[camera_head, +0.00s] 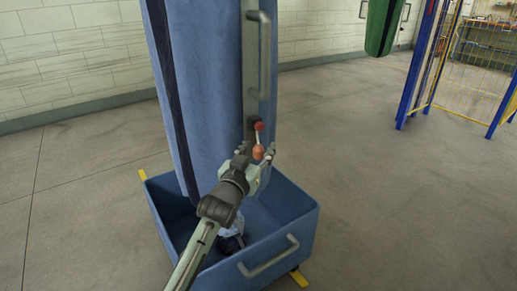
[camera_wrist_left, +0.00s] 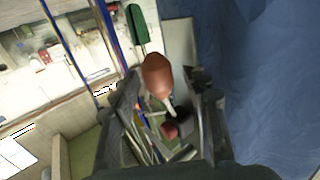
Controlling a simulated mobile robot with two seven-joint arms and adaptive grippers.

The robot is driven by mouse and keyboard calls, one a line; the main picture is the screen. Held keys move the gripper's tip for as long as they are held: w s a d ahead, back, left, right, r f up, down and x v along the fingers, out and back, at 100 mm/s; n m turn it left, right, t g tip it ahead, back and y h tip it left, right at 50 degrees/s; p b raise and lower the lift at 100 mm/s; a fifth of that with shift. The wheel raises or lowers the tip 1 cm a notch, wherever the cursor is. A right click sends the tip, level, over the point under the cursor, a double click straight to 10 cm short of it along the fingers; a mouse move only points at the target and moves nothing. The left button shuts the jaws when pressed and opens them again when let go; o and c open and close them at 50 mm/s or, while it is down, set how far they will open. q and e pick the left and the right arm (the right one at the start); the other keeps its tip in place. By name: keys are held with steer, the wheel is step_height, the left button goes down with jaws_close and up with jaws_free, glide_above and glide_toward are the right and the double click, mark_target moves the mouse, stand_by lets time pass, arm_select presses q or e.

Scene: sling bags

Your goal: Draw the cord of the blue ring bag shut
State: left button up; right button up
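The blue bag (camera_head: 205,90) hangs tall in the middle of the head view and fills the right of the left wrist view (camera_wrist_left: 270,80). A dark vertical strip runs down its left part. Beside its right edge are a red ball (camera_head: 259,126) and, just below, an orange-brown knob (camera_head: 258,152). In the left wrist view the knob (camera_wrist_left: 157,75) and the red ball (camera_wrist_left: 170,130) are joined by a pale stem. My left gripper (camera_head: 256,162) is open, its fingers apart around the line of the knob; contact is unclear. My right gripper is out of view. No ring is clearly visible.
A blue bin (camera_head: 305,235) with a grey handle stands under the bag, with something dark and white inside. A grey upright with a handle (camera_head: 264,60) rises beside the bag. A green bag (camera_head: 383,28) hangs farther right. The floor right of the bin is clear.

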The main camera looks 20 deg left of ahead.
arm_select(q)
jaws_close()
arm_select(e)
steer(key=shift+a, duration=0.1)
arm_select(q)
steer(key=shift+f, duration=0.1)
